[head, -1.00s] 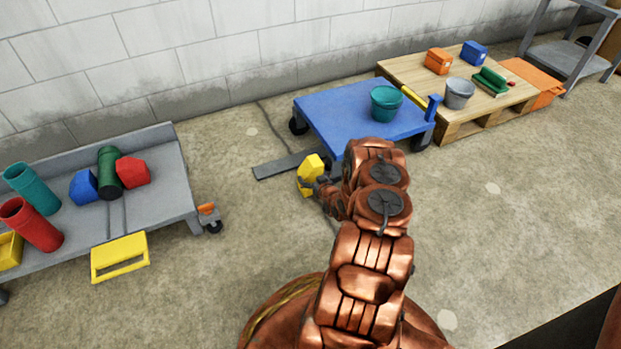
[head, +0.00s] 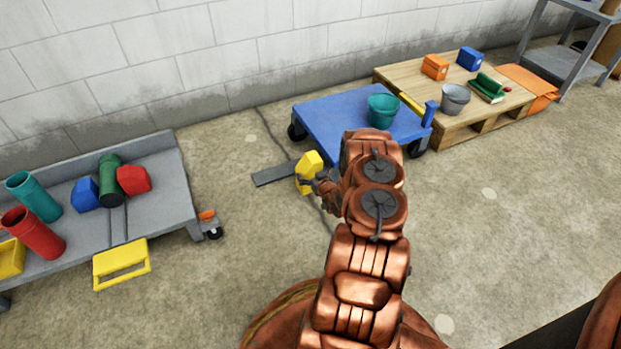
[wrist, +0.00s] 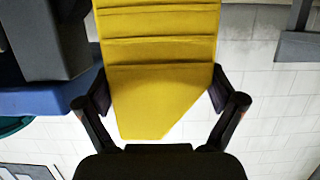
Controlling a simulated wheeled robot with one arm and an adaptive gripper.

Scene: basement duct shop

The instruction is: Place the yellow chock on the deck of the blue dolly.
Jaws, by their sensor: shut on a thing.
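The yellow chock (head: 309,171) is in my gripper (head: 315,184), held in front of the near left corner of the blue dolly. In the wrist view the chock (wrist: 155,75) fills the upper middle, with a finger of my gripper (wrist: 160,100) pressed on each side. The blue dolly (head: 335,118) stands near the wall with a flat deck. A teal bucket (head: 382,111) stands on the right part of the deck, and the left part is bare. My arm hides the dolly's near edge in the middle. The chock is apart from the deck in the head view.
A grey flat cart (head: 170,195) at left carries red, blue, green and teal pieces. A wooden pallet (head: 400,77) with boxes and a grey bucket (head: 454,98) stands right of the dolly. A grey flat strip (head: 275,173) lies left of the dolly. Floor on the right is clear.

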